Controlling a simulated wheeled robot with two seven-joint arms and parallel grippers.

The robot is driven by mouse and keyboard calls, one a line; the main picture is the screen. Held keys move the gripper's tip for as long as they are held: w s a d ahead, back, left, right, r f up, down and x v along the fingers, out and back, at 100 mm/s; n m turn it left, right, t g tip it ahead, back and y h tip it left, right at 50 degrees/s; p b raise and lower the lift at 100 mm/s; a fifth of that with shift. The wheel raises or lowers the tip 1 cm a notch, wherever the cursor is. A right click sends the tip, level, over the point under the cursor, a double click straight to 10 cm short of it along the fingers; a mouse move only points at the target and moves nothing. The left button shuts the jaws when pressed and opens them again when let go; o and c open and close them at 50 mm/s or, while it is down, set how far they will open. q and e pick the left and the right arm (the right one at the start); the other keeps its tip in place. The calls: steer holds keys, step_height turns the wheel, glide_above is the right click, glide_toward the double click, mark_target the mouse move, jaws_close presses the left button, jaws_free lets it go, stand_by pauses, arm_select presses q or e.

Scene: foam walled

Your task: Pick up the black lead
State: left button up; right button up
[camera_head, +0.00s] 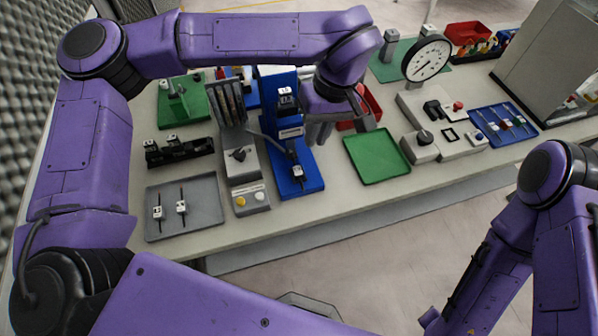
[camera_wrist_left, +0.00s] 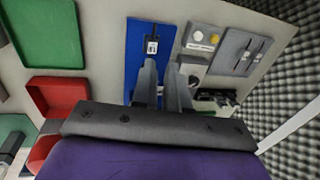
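My left gripper (camera_head: 343,128) is open and empty, above the table right of the blue stand. My right gripper is outside the view.
A green tray (camera_head: 377,157) lies right of the left gripper. A grey switch box (camera_head: 242,168) stands left of the blue stand. A black rail (camera_head: 180,151) lies behind the grey tray. A round gauge (camera_head: 426,58) and blue tray (camera_head: 502,126) are farther right.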

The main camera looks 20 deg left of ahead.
arm_select(q)
steer(key=b, duration=0.6)
glide_above(303, 187)
steer(key=w+d, duration=0.2)
step_height(303, 187, down, 7)
steer(key=f, duration=0.3)
steer(key=s+a+f+p, duration=0.1)
steer(key=f, duration=0.3)
steer(key=s+f+p, duration=0.1)
steer(key=f, duration=0.2)
steer(key=shift+a+f, duration=0.15)
steer(key=shift+a, duration=0.15)
steer(key=shift+w+f, duration=0.15)
steer(key=shift+f, duration=0.05)
jaws_close()
